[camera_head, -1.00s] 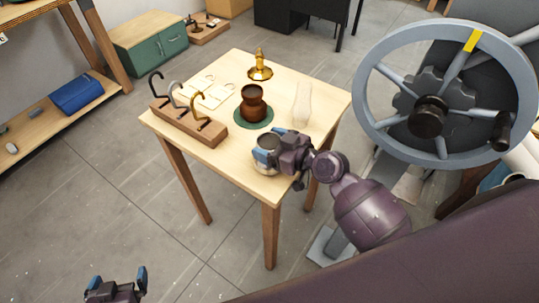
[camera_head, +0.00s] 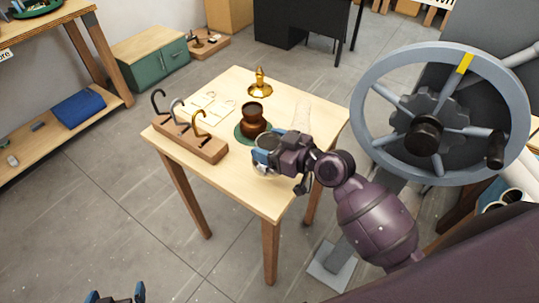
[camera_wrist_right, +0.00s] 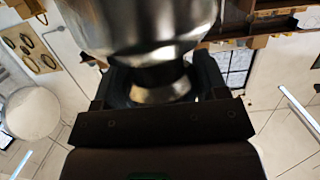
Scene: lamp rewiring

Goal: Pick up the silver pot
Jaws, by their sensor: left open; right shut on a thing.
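The silver pot (camera_wrist_right: 150,30) fills the top of the right wrist view, its narrow neck between the fingers. In the head view my right gripper (camera_head: 267,152) is shut on it over the front of the small wooden table (camera_head: 250,187) and hides most of it. The pot seems to be a little above the tabletop.
A brown jar (camera_head: 253,118) stands on a green mat (camera_head: 240,133) just behind my right gripper. A large grey handwheel (camera_head: 360,112) stands to the right.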

